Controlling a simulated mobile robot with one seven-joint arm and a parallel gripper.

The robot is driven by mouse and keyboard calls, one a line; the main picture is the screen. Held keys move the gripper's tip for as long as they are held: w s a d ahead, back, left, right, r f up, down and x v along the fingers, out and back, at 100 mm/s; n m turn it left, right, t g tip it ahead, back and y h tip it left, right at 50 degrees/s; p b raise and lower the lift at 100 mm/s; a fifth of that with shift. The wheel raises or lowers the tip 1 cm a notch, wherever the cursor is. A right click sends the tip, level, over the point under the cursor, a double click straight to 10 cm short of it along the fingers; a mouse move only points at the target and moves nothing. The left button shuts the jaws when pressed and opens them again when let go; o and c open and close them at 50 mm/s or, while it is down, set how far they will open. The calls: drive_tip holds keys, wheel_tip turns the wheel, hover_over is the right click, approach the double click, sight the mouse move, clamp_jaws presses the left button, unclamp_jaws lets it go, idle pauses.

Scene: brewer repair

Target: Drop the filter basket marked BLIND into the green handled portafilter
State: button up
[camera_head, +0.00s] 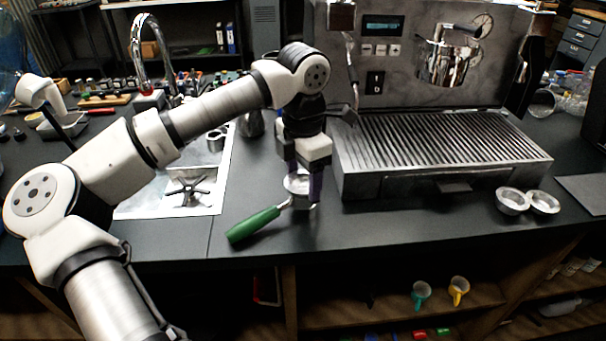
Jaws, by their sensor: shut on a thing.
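The portafilter (255,224) lies on the black counter left of the espresso machine, its green handle pointing to the lower left. My gripper (302,196) points down at the head end of the handle. Between its dark fingers is a round silver metal piece (297,184), which looks like a filter basket. I cannot tell whether it sits in the portafilter head or just above it. No BLIND marking is readable. Two more silver baskets, a left one (513,201) and a right one (544,202), stand on the counter at the right.
The espresso machine (440,150) with its slatted drip tray stands just right of my gripper. A sink (188,190) with a tap is at the left. The counter's front edge is close below the green handle. A shelf underneath holds a green and a yellow cup.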

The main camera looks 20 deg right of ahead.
drive_tip(key=o, duration=1.3)
drive_tip(key=shift+r+p, duration=2.1)
drive_tip(key=shift+r, duration=1.4)
